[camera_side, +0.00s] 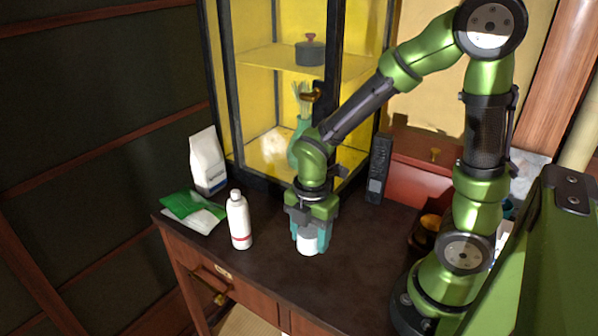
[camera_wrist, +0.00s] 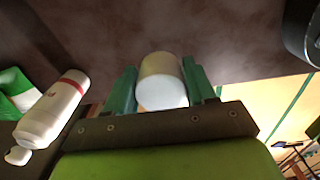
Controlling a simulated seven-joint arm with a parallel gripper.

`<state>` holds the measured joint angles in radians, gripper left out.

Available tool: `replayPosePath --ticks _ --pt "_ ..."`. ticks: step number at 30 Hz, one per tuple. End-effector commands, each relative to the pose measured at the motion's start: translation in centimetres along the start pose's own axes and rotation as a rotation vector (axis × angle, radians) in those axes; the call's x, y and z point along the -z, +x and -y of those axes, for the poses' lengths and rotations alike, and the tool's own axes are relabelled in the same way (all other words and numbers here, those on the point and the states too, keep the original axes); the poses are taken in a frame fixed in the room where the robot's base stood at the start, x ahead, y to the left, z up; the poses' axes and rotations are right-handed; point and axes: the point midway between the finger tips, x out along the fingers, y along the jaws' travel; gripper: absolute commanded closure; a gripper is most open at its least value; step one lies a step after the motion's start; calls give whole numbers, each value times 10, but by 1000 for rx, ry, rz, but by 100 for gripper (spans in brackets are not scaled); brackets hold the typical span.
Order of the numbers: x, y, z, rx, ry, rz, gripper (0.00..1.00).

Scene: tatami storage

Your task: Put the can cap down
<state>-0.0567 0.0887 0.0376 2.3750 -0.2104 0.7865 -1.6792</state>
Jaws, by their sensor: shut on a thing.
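The can cap looks like a short white cylinder (camera_side: 307,244). It sits between the teal fingers of my gripper (camera_side: 311,232), which points down over the dark desk top (camera_side: 270,265). In the wrist view the white cap (camera_wrist: 163,88) is between the two fingers, one on each side, and my gripper is shut on it. The cap's lower end is at or very near the desk surface; I cannot tell whether it touches. The fingers hide part of its sides in the side view.
A white bottle with a red band (camera_side: 239,222) stands left of my gripper. Behind it are green and white packets (camera_side: 193,211) and a white bag (camera_side: 207,161). A glass cabinet (camera_side: 235,120) and a black remote (camera_side: 378,170) stand behind. The desk in front is clear.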

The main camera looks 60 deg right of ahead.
Motion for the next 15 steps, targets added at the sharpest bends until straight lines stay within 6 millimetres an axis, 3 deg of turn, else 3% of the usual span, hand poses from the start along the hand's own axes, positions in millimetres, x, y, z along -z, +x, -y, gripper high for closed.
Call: replayPosePath --ticks 3,15 --pt "0 20 1 5 0 0 73" --pt "0 62 1 3 4 0 73"
